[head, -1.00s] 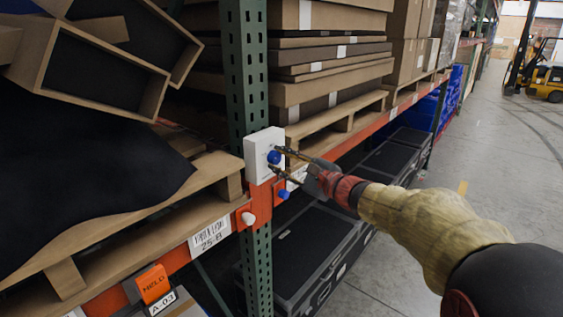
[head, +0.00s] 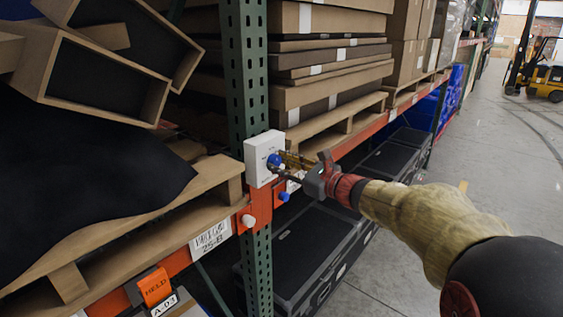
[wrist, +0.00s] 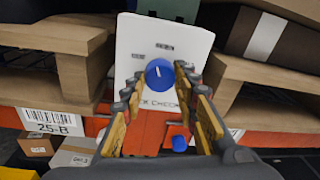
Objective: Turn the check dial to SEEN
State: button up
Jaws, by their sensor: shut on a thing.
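The check dial is a round blue knob (wrist: 160,73) on a white box (wrist: 133,38) fixed to the green rack upright. A white mark on the knob points up and slightly left. Small labels sit above and to the upper left, too blurred to read surely; lettering below is partly hidden by the fingers. The knob also shows in the head view (head: 273,160) at the fingertips. My gripper (wrist: 157,80) is shut on the knob, one finger on each side. It reaches in from the right in the head view.
A smaller blue knob (head: 284,197) and a white knob (head: 248,220) sit on the orange beam below. An orange HELD tag (head: 155,287) hangs at lower left. Pallets with cartons flank the upright. The aisle floor at right is clear, with a yellow forklift (head: 545,80) far back.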

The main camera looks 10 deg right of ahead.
jog(key=m+p, duration=0.2)
jog(key=m, duration=0.2)
jog(key=shift+g+p, duration=0.3)
jog(key=shift+p, duration=0.1)
jog(key=shift+m, duration=0.3)
jog(key=o, duration=1.2)
jog(key=shift+c, duration=0.2)
jog(key=v, duration=1.2)
